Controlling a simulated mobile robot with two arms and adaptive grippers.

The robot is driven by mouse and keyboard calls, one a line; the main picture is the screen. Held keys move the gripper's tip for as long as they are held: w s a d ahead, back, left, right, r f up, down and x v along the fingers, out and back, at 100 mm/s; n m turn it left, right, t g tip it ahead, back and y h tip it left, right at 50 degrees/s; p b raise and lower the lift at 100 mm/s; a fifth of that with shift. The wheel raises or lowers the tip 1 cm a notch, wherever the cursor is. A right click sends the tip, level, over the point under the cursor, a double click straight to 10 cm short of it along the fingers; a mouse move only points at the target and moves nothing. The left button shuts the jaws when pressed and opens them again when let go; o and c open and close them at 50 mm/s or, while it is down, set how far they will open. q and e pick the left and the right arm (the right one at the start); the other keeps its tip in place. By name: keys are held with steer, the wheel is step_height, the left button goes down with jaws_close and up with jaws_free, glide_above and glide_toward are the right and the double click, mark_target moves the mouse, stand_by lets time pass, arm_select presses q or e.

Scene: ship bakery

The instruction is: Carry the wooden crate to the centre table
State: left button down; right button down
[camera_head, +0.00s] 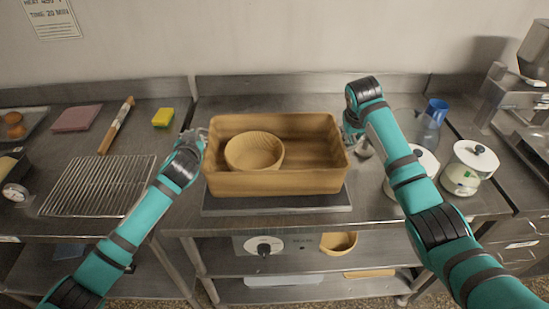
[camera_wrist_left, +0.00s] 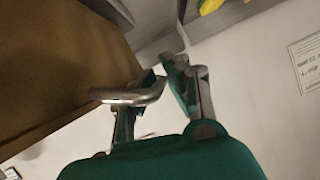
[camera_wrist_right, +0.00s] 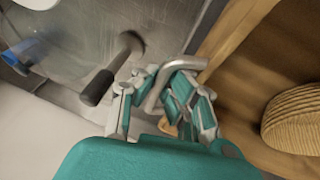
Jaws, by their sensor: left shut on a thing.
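The wooden crate (camera_head: 275,184) stands on or just above a flat grey scale (camera_head: 279,206) on the steel counter; I cannot tell if they touch. A round woven basket (camera_head: 255,152) lies inside the crate, left of its middle. My left gripper (camera_head: 195,141) is at the crate's left end, shut on its metal handle (camera_wrist_left: 128,97). My right gripper (camera_wrist_right: 158,82) is at the crate's right end, with that end's metal handle (camera_wrist_right: 185,62) between its fingers. Whether those fingers press on it is unclear. The centre table is not in view.
A white lidded canister (camera_head: 468,168) and a blue-topped jug (camera_head: 430,125) stand right, close to my right arm. A wall rises behind the counter.

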arm_select(q)
steer(key=shift+r, duration=0.15)
arm_select(e)
steer(key=shift+r, duration=0.15)
